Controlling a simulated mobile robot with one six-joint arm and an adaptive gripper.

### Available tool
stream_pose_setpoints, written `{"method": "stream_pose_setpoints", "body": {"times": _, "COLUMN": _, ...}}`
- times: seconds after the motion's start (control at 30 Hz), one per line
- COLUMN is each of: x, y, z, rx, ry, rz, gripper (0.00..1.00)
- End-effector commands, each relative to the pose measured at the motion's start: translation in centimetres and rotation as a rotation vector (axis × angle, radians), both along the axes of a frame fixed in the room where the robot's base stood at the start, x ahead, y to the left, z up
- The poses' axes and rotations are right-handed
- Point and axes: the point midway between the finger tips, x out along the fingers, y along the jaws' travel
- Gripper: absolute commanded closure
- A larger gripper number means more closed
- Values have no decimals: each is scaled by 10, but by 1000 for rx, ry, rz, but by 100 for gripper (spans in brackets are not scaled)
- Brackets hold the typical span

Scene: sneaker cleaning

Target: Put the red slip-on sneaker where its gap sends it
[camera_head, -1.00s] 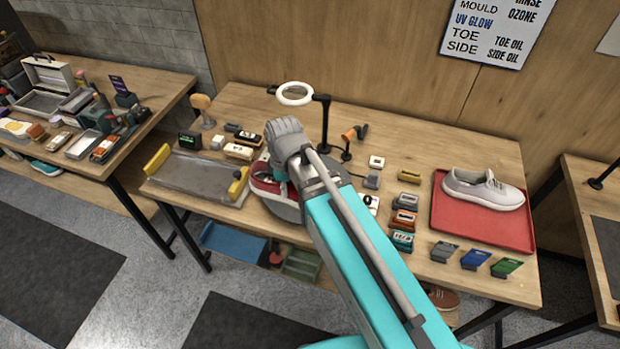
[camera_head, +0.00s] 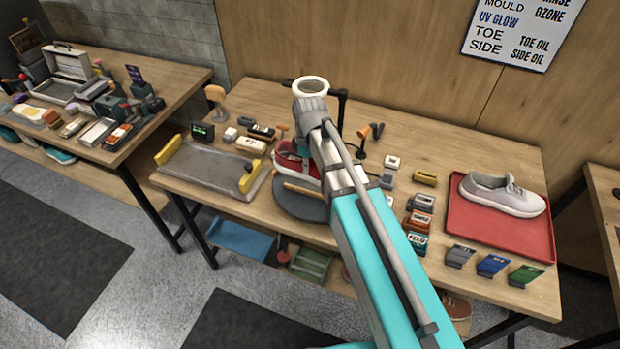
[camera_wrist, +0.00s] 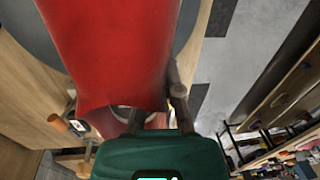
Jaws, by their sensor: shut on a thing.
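The red slip-on sneaker (camera_head: 288,160) has a pale sole edge and appears raised just above a round grey turntable (camera_head: 290,205). In the head view my arm covers part of it. In the wrist view the red upper (camera_wrist: 120,45) fills the upper left and runs down between my fingers. My gripper (camera_wrist: 128,100) is shut on the sneaker; its fingers are mostly hidden in the head view. Any gap on the sneaker is not visible. A wall sign (camera_head: 515,35) has lines reading "TOE, TOE OIL" and "SIDE, SIDE OIL"; its top is cut off.
A grey tray (camera_head: 215,165) with yellow blocks lies left of the turntable. A ring lamp (camera_head: 311,85) stands behind. A red tray (camera_head: 490,230) holds a grey-white sneaker (camera_head: 500,192) at right. Several small labelled boxes and stands crowd the table between. Another table (camera_head: 150,85) is at left.

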Motion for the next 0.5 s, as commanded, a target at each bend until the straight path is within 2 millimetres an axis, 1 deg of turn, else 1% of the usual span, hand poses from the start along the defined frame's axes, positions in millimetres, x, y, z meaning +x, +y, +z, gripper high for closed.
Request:
{"method": "stream_pose_setpoints", "body": {"times": 0.03, "x": 6, "y": 0, "z": -11, "rx": 0, "ry": 0, "rz": -1, "gripper": 100}}
{"method": "stream_pose_setpoints", "body": {"times": 0.2, "x": 19, "y": -3, "z": -27, "rx": 0, "ry": 0, "rz": -1, "gripper": 100}}
{"method": "stream_pose_setpoints", "body": {"times": 0.4, "x": 33, "y": -6, "z": -44, "rx": 0, "ry": 0, "rz": -1, "gripper": 100}}
{"method": "stream_pose_setpoints", "body": {"times": 0.5, "x": 37, "y": -8, "z": -48, "rx": 0, "ry": 0, "rz": -1, "gripper": 100}}
